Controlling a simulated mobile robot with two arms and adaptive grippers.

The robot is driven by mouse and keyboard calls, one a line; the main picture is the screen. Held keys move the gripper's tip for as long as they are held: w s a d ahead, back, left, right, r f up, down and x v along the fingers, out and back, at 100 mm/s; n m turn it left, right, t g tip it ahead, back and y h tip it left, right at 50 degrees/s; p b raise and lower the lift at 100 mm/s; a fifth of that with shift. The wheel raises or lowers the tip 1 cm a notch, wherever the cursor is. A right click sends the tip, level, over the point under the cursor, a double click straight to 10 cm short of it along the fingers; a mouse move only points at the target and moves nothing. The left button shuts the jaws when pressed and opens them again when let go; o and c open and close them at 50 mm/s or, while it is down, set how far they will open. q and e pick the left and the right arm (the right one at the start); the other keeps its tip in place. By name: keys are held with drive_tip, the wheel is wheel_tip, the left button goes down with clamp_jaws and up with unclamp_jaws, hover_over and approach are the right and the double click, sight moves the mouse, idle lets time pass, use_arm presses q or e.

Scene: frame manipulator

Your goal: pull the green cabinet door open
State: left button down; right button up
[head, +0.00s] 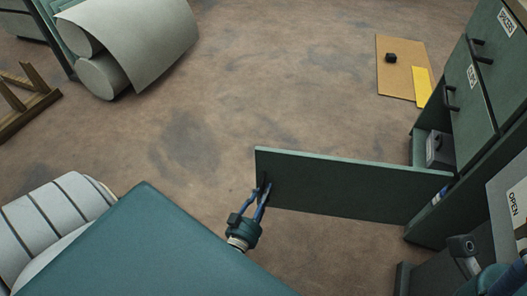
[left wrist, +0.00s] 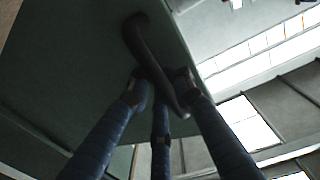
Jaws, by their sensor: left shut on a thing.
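The green cabinet door (head: 350,184) stands swung out from the cabinet (head: 430,222) at the right of the head view, reaching left over the floor. In the left wrist view the door (left wrist: 70,60) fills the upper left. Its dark curved handle (left wrist: 150,55) runs down between my fingers. My left gripper (head: 263,191) is at the door's free end, shut on the handle; its blue fingers (left wrist: 160,85) close around the handle's lower part. I see no fingers of my right gripper.
A grey panel marked OPEN (head: 509,205) is at the right edge. A tan board (head: 397,72) lies on the floor.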

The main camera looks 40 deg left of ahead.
use_arm(q)
drive_tip(key=shift+s+a, duration=0.1)
drive_tip(key=shift+a, duration=0.25)
drive_tip(key=c, duration=1.6)
unclamp_jaws()
drive_tip(key=shift+d, duration=0.1)
wheel_tip(320, 180, up, 10)
